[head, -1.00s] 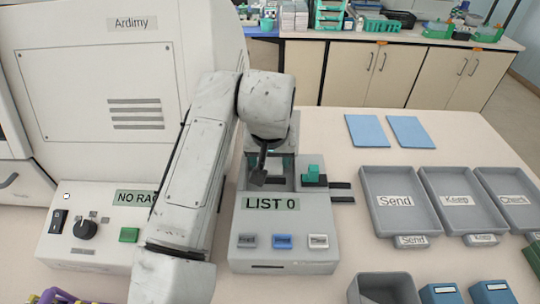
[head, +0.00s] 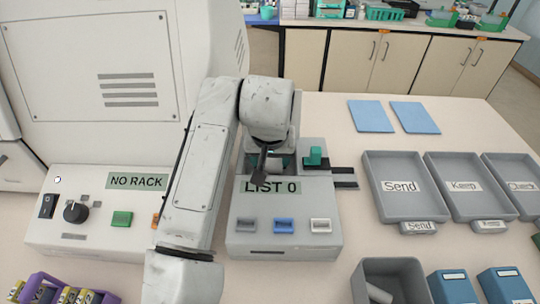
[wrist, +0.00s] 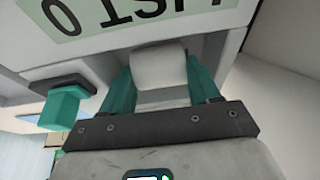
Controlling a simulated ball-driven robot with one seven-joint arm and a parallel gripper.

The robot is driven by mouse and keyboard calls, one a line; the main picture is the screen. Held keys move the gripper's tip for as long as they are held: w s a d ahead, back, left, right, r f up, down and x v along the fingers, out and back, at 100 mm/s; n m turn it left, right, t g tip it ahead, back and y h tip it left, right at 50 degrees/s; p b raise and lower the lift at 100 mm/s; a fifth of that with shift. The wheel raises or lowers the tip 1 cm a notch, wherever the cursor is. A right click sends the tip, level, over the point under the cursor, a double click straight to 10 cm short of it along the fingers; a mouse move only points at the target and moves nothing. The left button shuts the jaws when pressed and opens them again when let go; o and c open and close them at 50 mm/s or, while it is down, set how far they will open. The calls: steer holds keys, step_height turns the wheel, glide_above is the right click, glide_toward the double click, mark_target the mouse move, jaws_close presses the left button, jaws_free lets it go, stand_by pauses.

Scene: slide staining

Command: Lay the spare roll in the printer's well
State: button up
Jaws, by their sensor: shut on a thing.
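The printer (head: 285,250) is a light grey box with a "LIST 0" display and several buttons on its front. Its well lies behind the display, mostly covered by my arm in the head view. In the wrist view my gripper (wrist: 160,72) has its teal fingers shut on the white spare roll (wrist: 160,66). The roll is close to the printer's body, beside the display. I cannot tell whether it touches the well floor. A teal lever (head: 315,156) stands at the right of the well; it also shows in the wrist view (wrist: 62,108).
Grey trays labelled Send (head: 402,215), Keep and Check stand to the right. A grey bin (head: 365,275) at the front holds a white cylinder (head: 378,292). Blue boxes (head: 453,288) stand beside it. A large white machine (head: 95,215) stands left. Two blue sheets lie behind on clear table.

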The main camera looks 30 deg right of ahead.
steer(key=shift+f, duration=0.5)
stand_by(0.3)
steer(key=o, duration=1.2)
steer(key=shift+r, duration=0.1)
steer(key=b+v, duration=0.1)
steer(key=v, duration=0.9)
steer(key=shift+s+a+r, duration=0.1)
steer(key=shift+r, duration=0.2)
